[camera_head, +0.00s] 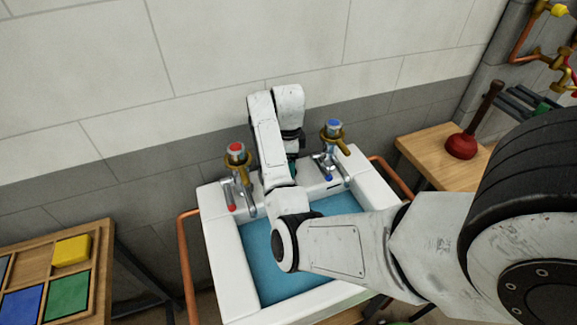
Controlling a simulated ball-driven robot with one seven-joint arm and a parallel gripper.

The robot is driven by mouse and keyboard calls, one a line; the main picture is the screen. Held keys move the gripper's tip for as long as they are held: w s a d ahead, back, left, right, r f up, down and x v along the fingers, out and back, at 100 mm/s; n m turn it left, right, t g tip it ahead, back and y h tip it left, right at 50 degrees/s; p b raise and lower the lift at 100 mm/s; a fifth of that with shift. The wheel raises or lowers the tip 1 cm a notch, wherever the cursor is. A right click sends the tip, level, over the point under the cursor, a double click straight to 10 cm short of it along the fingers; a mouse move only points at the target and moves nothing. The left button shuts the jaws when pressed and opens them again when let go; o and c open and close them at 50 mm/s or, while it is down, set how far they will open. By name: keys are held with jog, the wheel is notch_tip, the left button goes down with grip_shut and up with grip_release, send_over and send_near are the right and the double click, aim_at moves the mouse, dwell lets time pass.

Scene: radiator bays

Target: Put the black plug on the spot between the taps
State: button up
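The white sink (223,262) holds blue water (262,262). The red-topped tap (236,155) stands on its back ledge at the left, and the blue-topped tap (333,132) stands at the right. My arm reaches over the basin, and its end is at the back ledge between the two taps. My gripper (292,160) is mostly hidden behind my own arm links, so its fingers cannot be made out. I cannot make out the black plug. The spot between the taps is covered by my arm.
A wooden table at right holds a red plunger (462,145). Copper pipes (184,262) flank the sink. A tiled wall stands close behind.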

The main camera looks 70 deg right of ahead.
notch_tip(320, 180, up, 10)
jog(key=p, duration=0.3)
jog(key=s+a+f+n, duration=0.4)
jog(key=a+n, duration=0.6)
jog(key=s+a+f+n, duration=0.4)
jog(key=a+n, duration=0.6)
jog(key=a, duration=0.1)
jog(key=s+a+f+n+t, duration=0.1)
jog(key=s+a+f+n, duration=0.2)
jog(key=a+n, duration=0.7)
jog(key=shift+s+a+f+n, duration=0.4)
jog(key=shift+a+f, duration=0.05)
jog(key=shift+f, duration=0.05)
